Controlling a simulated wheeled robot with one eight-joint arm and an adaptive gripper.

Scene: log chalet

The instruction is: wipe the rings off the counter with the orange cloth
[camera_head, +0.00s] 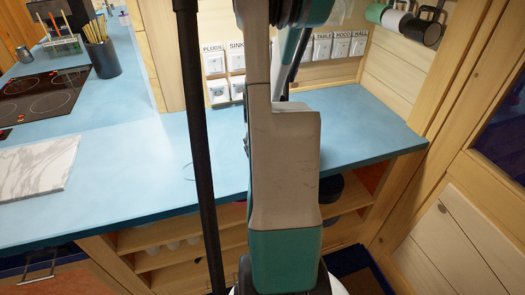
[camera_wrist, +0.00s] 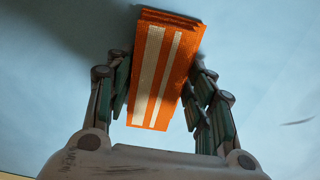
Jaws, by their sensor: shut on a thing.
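The orange cloth (camera_wrist: 180,70), folded and with pale stripes, sits between the fingers of my gripper (camera_wrist: 163,75) in the wrist view. The gripper is shut on it. The blue counter (camera_wrist: 50,85) lies beyond the cloth, with a shadow beside the cloth's upper left; I cannot tell if they touch. A faint dark ring mark (camera_wrist: 298,122) shows at the right of the wrist view. My arm hides the gripper, the cloth and part of the counter there.
A marble board (camera_head: 38,168) lies on the counter at left, near the black hob (camera_head: 42,97) and a dark utensil cup (camera_head: 104,60). Labelled switches (camera_head: 214,63) line the back wall. Mugs (camera_head: 410,25) hang at upper right. Open shelves (camera_head: 165,255) are below the counter.

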